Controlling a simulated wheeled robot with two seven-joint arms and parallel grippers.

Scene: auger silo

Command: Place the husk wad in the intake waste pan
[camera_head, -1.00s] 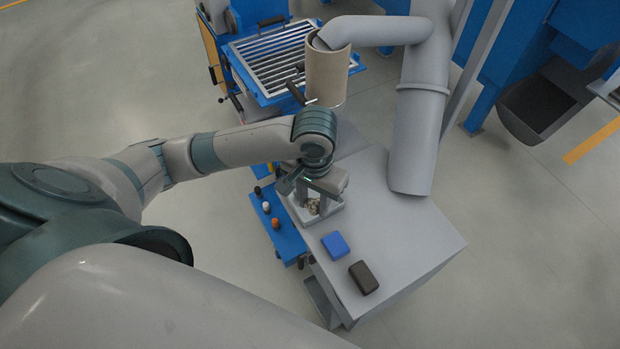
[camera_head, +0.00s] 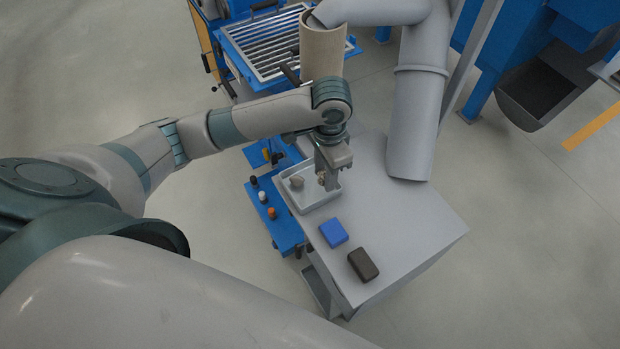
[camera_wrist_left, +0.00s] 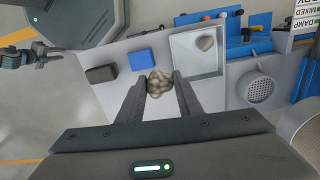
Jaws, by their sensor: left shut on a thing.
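My left gripper (camera_head: 326,184) is shut on a mottled beige lump, the husk wad (camera_wrist_left: 159,83), pinched between its two fingertips in the left wrist view. In the head view the gripper hangs at the right side of a white square tray (camera_head: 306,208) on the grey table, and the fingers mostly hide the wad. I cannot tell whether this tray is the intake waste pan.
A blue block (camera_head: 333,232) and a dark brown block (camera_head: 363,265) lie on the grey table (camera_head: 410,235). A blue side shelf (camera_head: 283,232) holds small knobs. A grey pipe (camera_head: 412,130) and a tan cylinder (camera_head: 322,50) stand behind. The table's right part is clear.

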